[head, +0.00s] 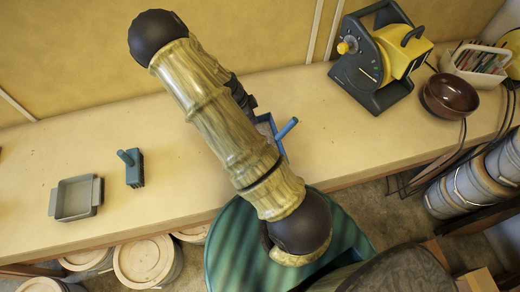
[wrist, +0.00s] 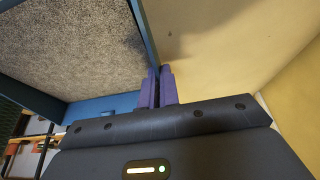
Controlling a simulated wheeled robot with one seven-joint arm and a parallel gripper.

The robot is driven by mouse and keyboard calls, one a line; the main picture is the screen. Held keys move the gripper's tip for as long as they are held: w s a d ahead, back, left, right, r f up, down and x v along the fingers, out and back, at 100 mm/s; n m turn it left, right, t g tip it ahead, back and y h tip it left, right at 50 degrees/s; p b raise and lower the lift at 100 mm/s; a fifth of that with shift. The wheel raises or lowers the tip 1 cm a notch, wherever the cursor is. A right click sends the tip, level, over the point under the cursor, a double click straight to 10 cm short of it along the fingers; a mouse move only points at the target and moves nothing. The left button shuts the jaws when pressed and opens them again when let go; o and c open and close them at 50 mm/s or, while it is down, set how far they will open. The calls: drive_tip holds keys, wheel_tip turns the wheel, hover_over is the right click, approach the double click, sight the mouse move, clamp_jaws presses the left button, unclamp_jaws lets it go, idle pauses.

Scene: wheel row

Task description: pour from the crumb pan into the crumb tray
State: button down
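The crumb pan, a blue square pan with a stub handle (head: 287,128), is at mid-bench in the head view, partly hidden behind my arm. In the wrist view it fills the upper left, with grey speckled crumbs inside its blue wall (wrist: 143,30). My gripper (wrist: 160,86) has its purple fingers closed on the pan's wall near a corner. Whether the pan touches the bench is unclear. The crumb tray (head: 77,198), grey-green with two side lugs, sits on the bench at the left and looks empty.
A grey-blue brush (head: 134,168) stands between tray and pan. A yellow and dark machine (head: 385,58), a brown bowl (head: 450,95) and a white caddy (head: 477,63) stand at the right. Bench (head: 185,120) is clear between brush and pan. Lidded tubs (head: 145,262) are below the front edge.

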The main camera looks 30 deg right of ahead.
drive_tip(key=shift+r+p, duration=0.95)
drive_tip(key=shift+r, duration=0.5)
drive_tip(key=a+f+n+t, duration=0.1)
drive_tip(key=a+n, duration=0.1)
drive_tip(key=n, duration=0.2)
drive_tip(key=w+a+f+n+t+y, duration=0.1)
drive_tip(key=f+n+t, duration=0.1)
drive_tip(key=n, duration=0.3)
drive_tip(key=w+a+f+n+t, duration=0.1)
drive_tip(key=a+n, duration=0.1)
drive_tip(key=n, duration=0.2)
drive_tip(key=shift+w+a+f+n+t+y, duration=0.15)
drive_tip(key=shift+a+n+t+y, duration=0.15)
drive_tip(key=shift+a+n+t, duration=0.1)
drive_tip(key=a+n+y, duration=0.1)
drive_tip(key=a+n, duration=0.1)
drive_tip(key=a+f+n, duration=0.1)
drive_tip(key=a+n, duration=0.2)
drive_tip(key=a+n+y, duration=0.1)
drive_tip(key=a+n, duration=0.1)
drive_tip(key=a, duration=0.1)
drive_tip(key=shift+s+f+n+t+y, duration=0.2)
drive_tip(key=shift+n+t+y, duration=0.1)
drive_tip(key=shift+t, duration=0.1)
drive_tip(key=shift+d, duration=0.1)
drive_tip(key=shift+d, duration=0.1)
